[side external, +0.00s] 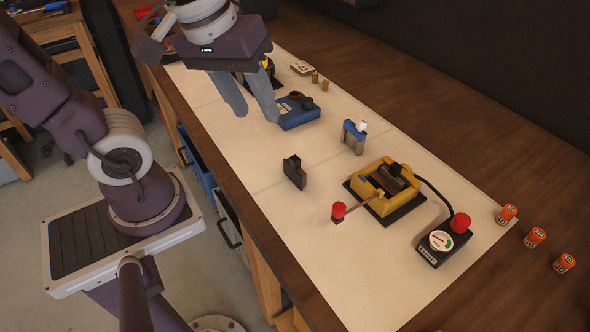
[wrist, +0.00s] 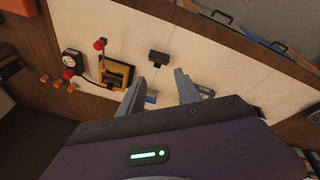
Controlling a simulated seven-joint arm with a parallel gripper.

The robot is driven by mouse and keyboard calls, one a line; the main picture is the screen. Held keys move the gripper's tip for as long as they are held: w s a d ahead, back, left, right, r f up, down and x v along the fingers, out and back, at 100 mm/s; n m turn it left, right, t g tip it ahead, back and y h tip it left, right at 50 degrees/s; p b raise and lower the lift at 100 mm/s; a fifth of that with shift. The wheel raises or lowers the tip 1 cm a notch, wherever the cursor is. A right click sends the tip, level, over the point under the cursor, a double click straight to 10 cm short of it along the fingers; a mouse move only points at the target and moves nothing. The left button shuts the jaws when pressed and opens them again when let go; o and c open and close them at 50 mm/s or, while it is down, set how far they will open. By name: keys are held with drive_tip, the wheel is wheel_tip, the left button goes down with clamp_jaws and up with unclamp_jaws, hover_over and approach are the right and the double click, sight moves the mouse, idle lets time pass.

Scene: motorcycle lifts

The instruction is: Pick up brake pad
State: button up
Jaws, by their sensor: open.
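A small black stepped block, which looks like the brake pad (side external: 294,172), stands on the pale mat near its front edge. In the wrist view the brake pad (wrist: 158,57) lies just beyond the fingertips, roughly in line with the gap between them. My gripper (side external: 256,108) is open and empty, above the mat and apart from the pad. In the wrist view my gripper (wrist: 159,81) shows both fingers spread with nothing between them.
A yellow fixture (side external: 382,187) with a red-knobbed handle stands to the pad's right, beside a black gauge box (side external: 442,240). A blue clamp-like piece (side external: 353,138) and a blue box (side external: 298,112) stand behind. Orange cans (side external: 535,237) line the right. Mat around the pad is clear.

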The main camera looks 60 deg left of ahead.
sight(295, 158)
drive_tip(key=w+f+n+g, duration=0.1)
drive_tip(key=w+f+n, duration=0.1)
drive_tip(key=n, duration=0.2)
drive_tip(key=w+f+n+g, duration=0.1)
drive_tip(key=w+f+n, duration=0.2)
drive_tip(key=n, duration=0.1)
drive_tip(key=w+f+n+g, duration=0.1)
drive_tip(key=w+f+n, duration=0.1)
drive_tip(key=f+n, duration=0.1)
drive_tip(key=shift+w+d+n+g, duration=0.1)
drive_tip(key=shift+w+n+g, duration=0.1)
drive_tip(key=shift+n+g, duration=0.15)
drive_tip(key=shift+n, duration=0.25)
wheel_tip(295, 158, down, 8)
drive_tip(key=shift+w+r, duration=0.1)
drive_tip(key=shift+r, duration=0.15)
clamp_jaws()
